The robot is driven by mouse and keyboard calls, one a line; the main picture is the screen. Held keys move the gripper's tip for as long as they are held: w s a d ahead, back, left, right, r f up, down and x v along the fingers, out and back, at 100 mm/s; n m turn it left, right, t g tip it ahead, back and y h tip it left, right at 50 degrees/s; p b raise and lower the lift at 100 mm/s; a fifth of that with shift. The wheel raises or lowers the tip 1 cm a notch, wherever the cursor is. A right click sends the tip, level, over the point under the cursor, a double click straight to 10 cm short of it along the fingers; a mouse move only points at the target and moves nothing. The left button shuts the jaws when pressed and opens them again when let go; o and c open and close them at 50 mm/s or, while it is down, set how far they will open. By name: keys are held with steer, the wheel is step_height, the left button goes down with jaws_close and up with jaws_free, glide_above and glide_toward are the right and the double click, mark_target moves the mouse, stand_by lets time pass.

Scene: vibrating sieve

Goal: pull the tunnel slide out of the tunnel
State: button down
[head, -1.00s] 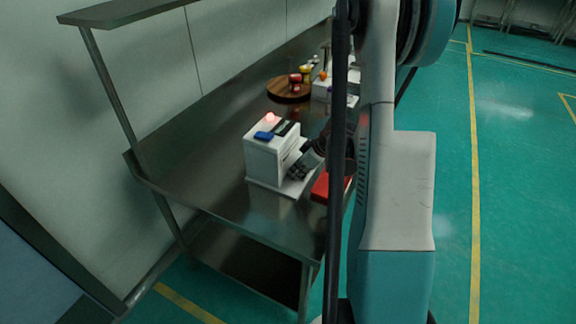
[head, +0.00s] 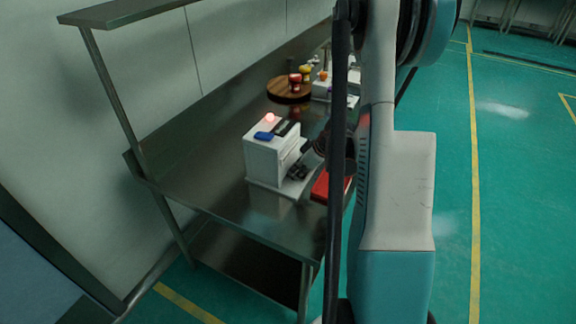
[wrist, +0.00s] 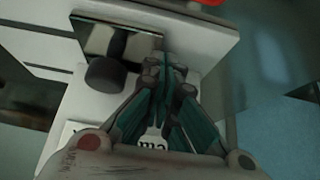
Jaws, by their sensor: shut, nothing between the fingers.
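The white box-shaped machine (head: 262,160) stands on the metal table, with a blue item (head: 264,135) and a black item (head: 283,128) on top. My gripper (head: 299,171) is at its right side, low over the white base. In the wrist view my gripper (wrist: 170,72) has its fingers together with nothing between them. The fingertips are close to a white panel (wrist: 205,38) with a dark, shiny opening. A dark round knob (wrist: 105,74) is left of the fingers, apart from them. I cannot clearly make out the tunnel slide; the fingers hide part of the panel.
A red object (head: 321,187) lies right of the machine, partly behind my arm. A round wooden board (head: 284,90) with small jars is farther back, and a white box (head: 322,88) stands beside it. The table's front left part is clear. A shelf (head: 115,13) overhangs the left.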

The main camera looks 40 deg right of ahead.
steer(key=shift+d, duration=0.1)
steer(key=shift+w+d+b, duration=0.1)
steer(key=shift+w+d, duration=0.85)
steer(key=shift+d, duration=1.25)
steer(key=shift+w+d+b, duration=0.1)
steer(key=shift+w+d, duration=0.8)
steer(key=shift+d, duration=1.25)
steer(key=shift+w+d+b, duration=0.1)
steer(key=shift+w+d, duration=0.85)
steer(key=shift+d, duration=1.25)
steer(key=shift+s+a, duration=0.1)
steer(key=shift+a, duration=0.05)
steer(key=shift+s+a, duration=0.2)
steer(key=shift+a, duration=0.25)
steer(key=p+v, duration=0.3)
steer(key=v, duration=0.6)
steer(key=shift+p, duration=0.3)
steer(key=shift+w+a+r, duration=0.1)
steer(key=shift+w, duration=0.05)
